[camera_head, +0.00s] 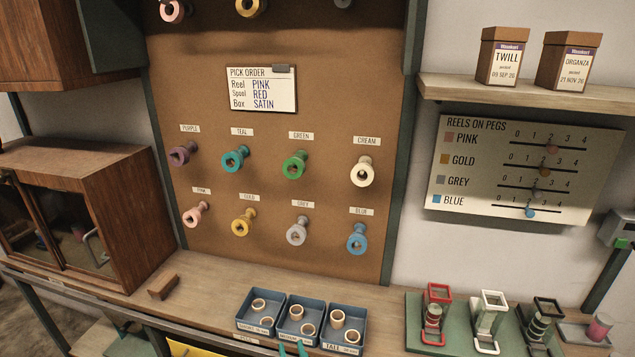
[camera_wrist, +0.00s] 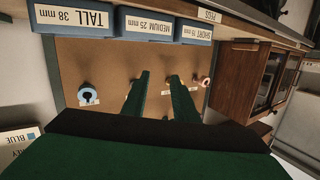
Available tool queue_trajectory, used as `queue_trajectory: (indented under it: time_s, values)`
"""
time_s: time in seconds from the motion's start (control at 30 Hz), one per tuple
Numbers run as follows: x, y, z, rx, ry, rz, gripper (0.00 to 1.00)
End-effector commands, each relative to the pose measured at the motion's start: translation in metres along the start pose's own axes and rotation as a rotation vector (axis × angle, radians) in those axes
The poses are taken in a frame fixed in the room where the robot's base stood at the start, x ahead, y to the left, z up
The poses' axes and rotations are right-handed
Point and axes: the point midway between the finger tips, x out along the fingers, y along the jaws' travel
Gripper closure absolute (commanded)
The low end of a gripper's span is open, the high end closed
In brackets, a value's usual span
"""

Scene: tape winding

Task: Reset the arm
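My gripper (camera_wrist: 160,80) shows in the wrist view as two dark green fingers, parallel and clearly apart. It is open, with nothing between the fingers. The wrist view is upside down, with the pegboard (camera_wrist: 112,52) beyond the fingers. In the head view, only two green fingertips (camera_head: 292,349) show at the bottom edge, by the front of the blue trays. The rest of the arm is out of view there.
Blue trays (camera_head: 265,330) with rings sit on the wooden bench (camera_head: 210,290). A small wooden block (camera_head: 163,287) lies left of them. Coloured frames, including a red one (camera_head: 425,310), stand on a green mat at right. A cabinet (camera_head: 120,205) stands at left. Reels hang on the pegboard.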

Motion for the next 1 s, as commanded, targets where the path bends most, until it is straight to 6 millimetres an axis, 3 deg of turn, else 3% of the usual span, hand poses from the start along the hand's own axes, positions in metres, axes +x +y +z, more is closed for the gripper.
queue_trajectory:
  time_s: [0.27,0.6,0.8,1.0]
  values:
    - [-0.067,-0.024,0.061,0.146,-0.008,0.132,0.74]
    - [-0.179,-0.034,0.118,0.183,-0.045,0.27,0.74]
    - [-0.251,-0.034,0.133,0.138,-0.068,0.311,0.74]
    - [-0.319,-0.032,0.13,0.058,-0.082,0.306,0.74]
